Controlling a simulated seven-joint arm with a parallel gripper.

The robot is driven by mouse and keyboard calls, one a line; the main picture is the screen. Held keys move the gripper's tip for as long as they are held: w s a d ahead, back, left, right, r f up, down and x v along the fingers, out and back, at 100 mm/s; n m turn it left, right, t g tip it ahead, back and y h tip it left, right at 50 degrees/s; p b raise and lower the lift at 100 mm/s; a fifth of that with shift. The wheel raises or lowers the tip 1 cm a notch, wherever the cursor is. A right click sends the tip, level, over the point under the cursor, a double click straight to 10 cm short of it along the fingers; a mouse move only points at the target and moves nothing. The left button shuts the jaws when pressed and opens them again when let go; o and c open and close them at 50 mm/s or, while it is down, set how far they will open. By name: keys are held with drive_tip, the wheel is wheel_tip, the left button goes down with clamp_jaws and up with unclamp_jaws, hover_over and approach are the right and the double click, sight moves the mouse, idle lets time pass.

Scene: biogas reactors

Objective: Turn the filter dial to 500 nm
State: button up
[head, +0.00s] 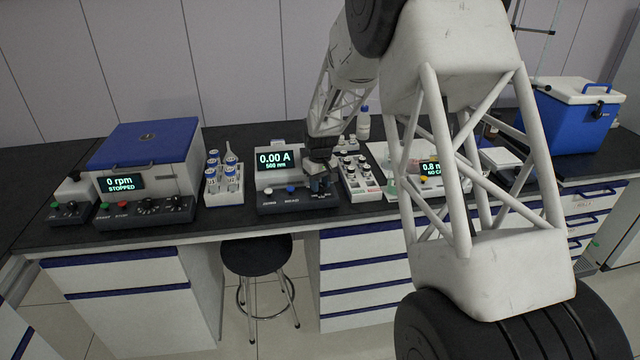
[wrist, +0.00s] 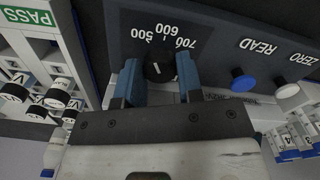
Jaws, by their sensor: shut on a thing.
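The photometer (head: 268,204) stands on the bench; its screen (head: 274,160) shows 0.00 A and, in small text, what reads as 500 nm. In the wrist view its panel appears upside down. The black filter dial (wrist: 160,69) sits below the labels 500, 600 and 700 and has a short white mark; which label the mark points to is unclear. My gripper (wrist: 158,83) has its blue fingers shut on the dial, one on each side. In the head view my gripper (head: 319,185) is at the right end of the photometer's front and hides the dial.
The blue READ button (wrist: 242,81) and white ZERO button (wrist: 288,91) are beside the dial. A vial rack (head: 224,188) stands left of the photometer, and a tray of vials (head: 360,182) stands close on its right. A blue-lidded centrifuge (head: 145,148) is farther left.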

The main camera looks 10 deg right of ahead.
sight(320, 185)
drive_tip(key=shift+r+n, duration=0.1)
drive_tip(key=shift+n, duration=1.5)
drive_tip(key=o, duration=0.6)
drive_tip(key=shift+o, duration=0.2)
drive_tip(key=shift+r, duration=3.9)
